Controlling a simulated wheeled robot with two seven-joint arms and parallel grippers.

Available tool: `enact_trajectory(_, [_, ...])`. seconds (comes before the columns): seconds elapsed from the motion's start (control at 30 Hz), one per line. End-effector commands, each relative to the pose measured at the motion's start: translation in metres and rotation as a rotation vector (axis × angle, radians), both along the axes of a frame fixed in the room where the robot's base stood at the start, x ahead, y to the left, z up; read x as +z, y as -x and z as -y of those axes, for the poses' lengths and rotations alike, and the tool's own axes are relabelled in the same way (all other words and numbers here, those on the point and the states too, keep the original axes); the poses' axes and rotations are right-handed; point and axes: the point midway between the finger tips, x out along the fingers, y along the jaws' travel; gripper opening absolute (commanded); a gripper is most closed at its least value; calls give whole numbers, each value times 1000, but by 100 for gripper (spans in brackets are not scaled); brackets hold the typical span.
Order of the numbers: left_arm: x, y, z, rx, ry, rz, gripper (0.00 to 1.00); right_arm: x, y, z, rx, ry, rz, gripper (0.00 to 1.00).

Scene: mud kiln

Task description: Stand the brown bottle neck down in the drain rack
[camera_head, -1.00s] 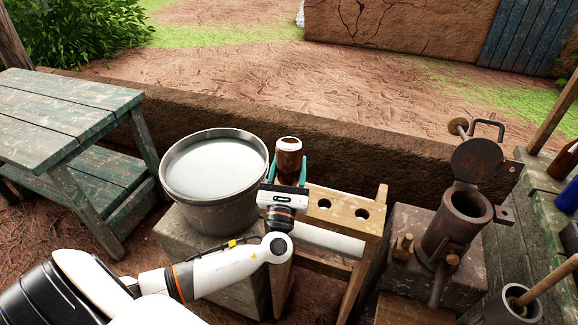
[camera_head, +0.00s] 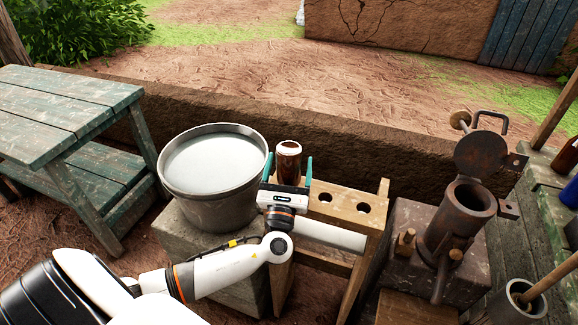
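The brown bottle (camera_head: 288,165) stands upright at the left end of the wooden drain rack (camera_head: 344,200), its broad pale-rimmed end up. Its lower part is hidden behind my gripper, so the neck and the hole under it do not show. My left gripper (camera_head: 288,172) is open around the bottle, with one teal finger on each side and a gap between fingers and glass. Two empty round holes show in the rack to the right of the bottle. My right gripper is not in view.
A metal tub (camera_head: 213,190) of pale liquid stands close left of the rack on a stone block. A rusty lidded metal cylinder (camera_head: 465,215) stands to the right. A green table (camera_head: 60,115) is at far left. A low mud wall (camera_head: 385,165) runs behind.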

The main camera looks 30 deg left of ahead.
Motion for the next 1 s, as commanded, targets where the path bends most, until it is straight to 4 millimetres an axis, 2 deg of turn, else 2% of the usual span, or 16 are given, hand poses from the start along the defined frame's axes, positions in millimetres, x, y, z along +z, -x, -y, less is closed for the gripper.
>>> enact_trajectory(0.2, [-2,1,1,-1,0,-2,79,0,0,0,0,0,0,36])
enact_trajectory(0.33, [-7,9,4,-1,0,-3,79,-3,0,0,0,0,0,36])
enact_trajectory(0.73, [-38,76,35,-1,2,-5,79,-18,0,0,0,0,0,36])
enact_trajectory(1.0, [-47,99,46,0,1,-2,79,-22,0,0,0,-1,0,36])
